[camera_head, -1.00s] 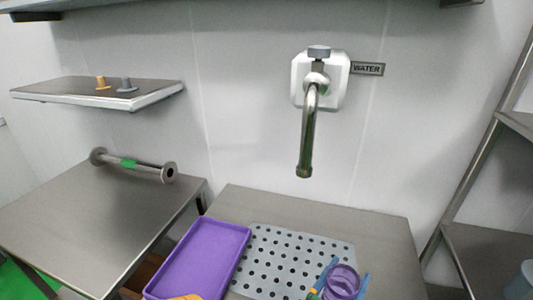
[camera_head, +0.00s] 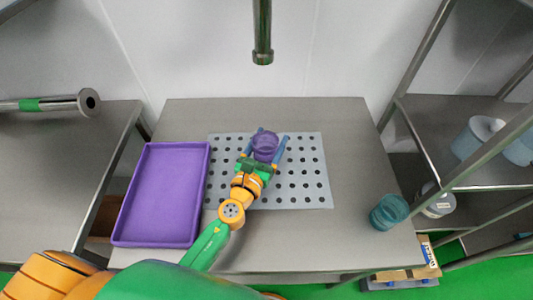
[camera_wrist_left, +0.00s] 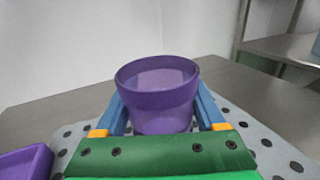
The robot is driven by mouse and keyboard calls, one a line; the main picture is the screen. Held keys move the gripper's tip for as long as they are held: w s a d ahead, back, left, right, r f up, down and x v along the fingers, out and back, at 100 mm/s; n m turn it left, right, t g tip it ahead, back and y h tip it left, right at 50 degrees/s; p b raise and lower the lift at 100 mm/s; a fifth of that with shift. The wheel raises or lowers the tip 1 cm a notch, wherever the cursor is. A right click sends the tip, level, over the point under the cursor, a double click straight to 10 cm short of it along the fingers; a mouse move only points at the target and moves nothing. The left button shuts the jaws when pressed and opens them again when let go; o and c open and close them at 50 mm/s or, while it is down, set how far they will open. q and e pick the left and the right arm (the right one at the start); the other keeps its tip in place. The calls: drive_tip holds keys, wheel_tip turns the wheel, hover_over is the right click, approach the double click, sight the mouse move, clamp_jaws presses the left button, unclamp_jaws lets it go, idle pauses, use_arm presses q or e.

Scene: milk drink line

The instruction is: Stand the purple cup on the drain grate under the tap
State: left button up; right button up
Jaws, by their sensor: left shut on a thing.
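The purple cup (camera_head: 265,146) is upright between the two blue fingers of my left gripper (camera_head: 271,141), which is shut on it. It also shows in the left wrist view (camera_wrist_left: 157,99), its open mouth upward and a finger on each side. The cup is over the far middle part of the grey perforated drain grate (camera_head: 308,188). Its base is hidden, so I cannot tell whether it touches the grate. The tap (camera_head: 262,35) hangs above; in the head view its spout lines up with the cup. My right gripper is not in view.
A purple tray (camera_head: 160,195) lies left of the grate. A teal cup (camera_head: 389,212) stands at the right edge of the metal table (camera_head: 365,150). A rack (camera_head: 450,115) with containers stands at right.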

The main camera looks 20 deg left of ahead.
sight(269, 147)
use_arm(q)
drive_tip(key=shift+w+a+f+b, duration=0.25)
drive_tip(key=shift+w+f, duration=0.15)
drive_tip(key=shift+f, duration=0.2)
drive_tip(key=shift+w+a+f+b, duration=0.15)
drive_tip(key=shift+w+f+b, duration=0.15)
drive_tip(key=shift+f, duration=0.3)
wheel_tip(269, 147, down, 4)
drive_tip(key=b, duration=0.3)
drive_tip(key=shift+w+r, duration=0.15)
drive_tip(key=shift+r, duration=0.35)
drive_tip(key=shift+f, duration=0.15)
drive_tip(key=o, duration=1.3)
drive_tip(key=shift+r, duration=0.3)
drive_tip(key=s, duration=0.3)
drive_tip(key=s+b, duration=0.1)
drive_tip(key=s, duration=0.3)
drive_tip(key=s+a, duration=0.1)
drive_tip(key=s, duration=0.2)
drive_tip(key=shift+s+a+f+b, duration=0.1)
drive_tip(key=shift+s+f+b, duration=0.25)
drive_tip(key=shift+s, duration=0.05)
drive_tip(key=shift+s+r, duration=0.25)
drive_tip(key=shift+s, duration=0.3)
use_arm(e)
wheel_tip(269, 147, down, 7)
